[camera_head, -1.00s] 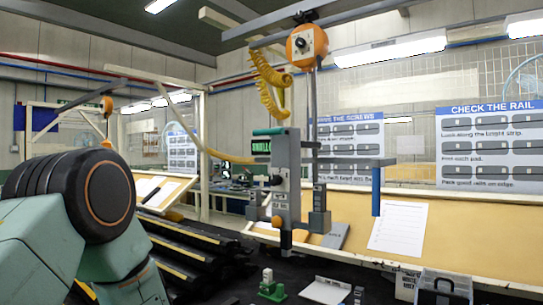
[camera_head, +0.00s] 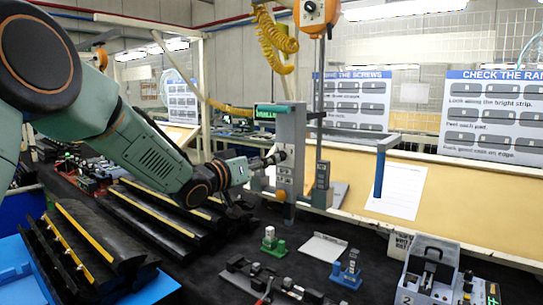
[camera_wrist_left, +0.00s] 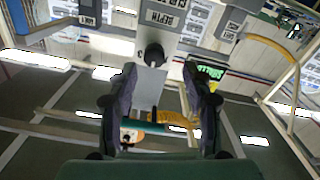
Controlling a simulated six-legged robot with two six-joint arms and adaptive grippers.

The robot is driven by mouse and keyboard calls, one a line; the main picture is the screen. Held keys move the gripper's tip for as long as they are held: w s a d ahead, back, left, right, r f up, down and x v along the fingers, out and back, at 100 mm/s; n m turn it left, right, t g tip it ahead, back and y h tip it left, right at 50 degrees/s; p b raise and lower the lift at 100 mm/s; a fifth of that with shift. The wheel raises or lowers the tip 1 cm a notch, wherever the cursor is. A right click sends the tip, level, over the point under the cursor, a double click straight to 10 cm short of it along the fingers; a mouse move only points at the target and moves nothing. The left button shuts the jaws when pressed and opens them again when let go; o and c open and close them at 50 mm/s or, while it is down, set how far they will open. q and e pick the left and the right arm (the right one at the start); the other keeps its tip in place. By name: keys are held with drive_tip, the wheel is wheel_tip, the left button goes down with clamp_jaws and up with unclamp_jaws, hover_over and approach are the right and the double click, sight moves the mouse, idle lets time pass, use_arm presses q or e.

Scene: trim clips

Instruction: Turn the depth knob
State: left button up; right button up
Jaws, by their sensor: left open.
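The depth knob (camera_wrist_left: 154,55) is a round black knob on the grey panel of the upright tool head (camera_head: 291,150). In the left wrist view it sits just beyond the fingertips, left of the middle of the gap, near a label reading DEPTH (camera_wrist_left: 165,18). My left gripper (camera_head: 270,159) reaches in from the left at the tool head's front. In the left wrist view its two dark fingers (camera_wrist_left: 160,75) are spread apart with nothing gripped. In the head view the gripper's tip largely hides the knob. My right gripper is not in view.
Black rails with yellow strips (camera_head: 160,212) lie below my left arm. A green clip fixture (camera_head: 270,240), a blue one (camera_head: 348,268) and a grey box (camera_head: 428,275) stand on the dark bench. A blue bar (camera_head: 379,172) hangs right of the tool head.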

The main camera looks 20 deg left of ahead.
use_arm(q)
drive_tip(key=shift+p+x, duration=0.3)
drive_tip(key=shift+x, duration=1.7)
drive_tip(key=shift+s+d+r, duration=0.15)
drive_tip(key=shift+s+d, duration=0.1)
drive_tip(key=shift+d, duration=0.25)
drive_tip(key=c, duration=0.4)
drive_tip(key=shift+w+a, duration=0.1)
drive_tip(key=shift+a, duration=0.15)
drive_tip(key=c, duration=0.4)
drive_tip(key=shift+d, duration=0.1)
clamp_jaws()
